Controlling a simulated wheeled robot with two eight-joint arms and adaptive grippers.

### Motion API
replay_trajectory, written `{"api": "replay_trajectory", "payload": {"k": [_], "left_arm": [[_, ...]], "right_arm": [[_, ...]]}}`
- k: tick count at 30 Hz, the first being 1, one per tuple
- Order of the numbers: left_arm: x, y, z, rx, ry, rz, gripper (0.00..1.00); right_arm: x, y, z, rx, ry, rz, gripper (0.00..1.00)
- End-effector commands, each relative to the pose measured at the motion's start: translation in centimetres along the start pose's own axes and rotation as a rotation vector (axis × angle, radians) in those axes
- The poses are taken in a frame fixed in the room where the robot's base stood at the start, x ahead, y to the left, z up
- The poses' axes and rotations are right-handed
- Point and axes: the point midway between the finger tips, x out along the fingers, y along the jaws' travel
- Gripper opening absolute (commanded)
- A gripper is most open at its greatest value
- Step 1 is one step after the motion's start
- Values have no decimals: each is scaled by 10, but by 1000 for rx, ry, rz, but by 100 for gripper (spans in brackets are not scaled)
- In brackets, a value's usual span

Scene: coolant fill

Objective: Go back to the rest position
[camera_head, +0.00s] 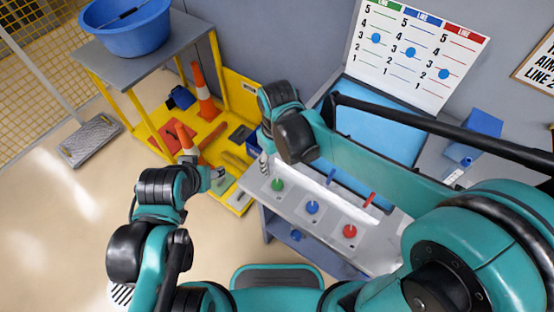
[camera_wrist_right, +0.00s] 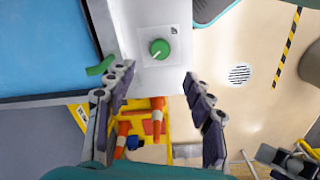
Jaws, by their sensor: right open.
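My right gripper (camera_head: 265,165) is above the left end of the grey panel, close to the green knob (camera_head: 277,184). In the right wrist view the gripper (camera_wrist_right: 158,75) has its fingers spread wide with nothing between them. The green knob (camera_wrist_right: 160,48) is just beyond the fingertips, apart from them. A green lever (camera_wrist_right: 100,66) is beside the left finger. My left gripper (camera_head: 216,176) is over the yellow shelf area at the left, small and partly hidden; its jaws are unclear.
A blue knob (camera_head: 312,207) and a red knob (camera_head: 350,231) sit along the panel. A blue lever (camera_head: 331,175) and red lever (camera_head: 369,199) rise behind. A marker board (camera_head: 415,52) stands at the back. Cones (camera_head: 204,92) and a blue basin (camera_head: 130,30) are left. Open floor (camera_head: 60,215) lies front left.

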Motion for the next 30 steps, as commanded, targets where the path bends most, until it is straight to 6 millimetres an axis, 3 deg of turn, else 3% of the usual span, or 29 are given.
{"api": "replay_trajectory", "payload": {"k": [6, 23, 26, 30], "left_arm": [[0, 0, 0, 0, 0, 0, 53], [1, 0, 1, 0, 0, 0, 53], [4, 0, 3, 0, 0, 0, 53], [11, 0, 8, 0, 0, 0, 53]], "right_arm": [[-12, 0, 0, 0, 0, 0, 53], [-13, 3, 3, 12, 11, 2, 53], [-17, 15, 15, 59, 54, 11, 53], [-24, 45, 46, 189, 180, 40, 53]]}}
